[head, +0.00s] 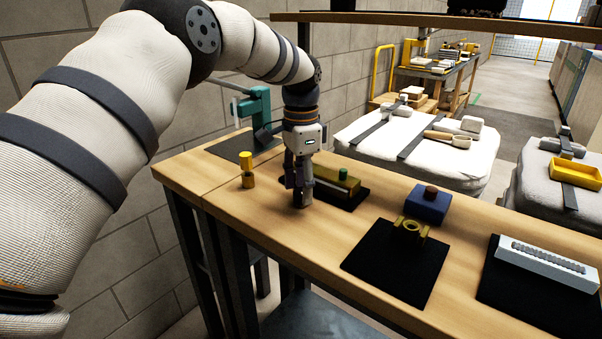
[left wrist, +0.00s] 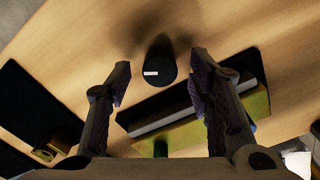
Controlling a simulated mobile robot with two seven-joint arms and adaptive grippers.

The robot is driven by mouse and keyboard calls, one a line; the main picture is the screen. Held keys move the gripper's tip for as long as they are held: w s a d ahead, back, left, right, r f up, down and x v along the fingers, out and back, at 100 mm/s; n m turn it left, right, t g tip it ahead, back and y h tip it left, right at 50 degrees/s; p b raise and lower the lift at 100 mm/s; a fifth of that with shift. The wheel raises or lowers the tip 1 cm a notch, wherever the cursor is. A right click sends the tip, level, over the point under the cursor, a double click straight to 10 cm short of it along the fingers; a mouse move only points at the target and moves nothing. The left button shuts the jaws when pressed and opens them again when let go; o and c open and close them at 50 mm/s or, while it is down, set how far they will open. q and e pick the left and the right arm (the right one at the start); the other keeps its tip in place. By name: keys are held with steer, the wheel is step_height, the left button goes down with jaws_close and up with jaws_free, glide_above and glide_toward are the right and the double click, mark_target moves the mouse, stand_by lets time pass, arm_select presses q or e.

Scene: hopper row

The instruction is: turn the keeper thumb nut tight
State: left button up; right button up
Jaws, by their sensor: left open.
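My left gripper (head: 301,196) points down over the wooden bench, its fingers apart. In the left wrist view, a dark round-topped piece with a white mark (left wrist: 158,68) stands on the wood between and beyond the open fingertips (left wrist: 158,80); neither finger appears to touch it. In the head view the gripper mostly hides it. A brass piece with a round opening (head: 410,229) stands on a black mat (head: 395,268) to the right. I cannot tell which piece is the keeper thumb nut. My right gripper is not in view.
An olive and yellow block (head: 335,187) lies close beside the left gripper. A yellow-topped piece (head: 247,168) stands left, before a teal press (head: 254,108). A blue block with a brown knob (head: 428,204) and a white tray (head: 545,268) are right. Bare wood lies in front of the gripper.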

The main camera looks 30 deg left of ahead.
mark_target(301, 191)
arm_select(q)
step_height(301, 191, up, 11)
steer(key=shift+r, duration=0.15)
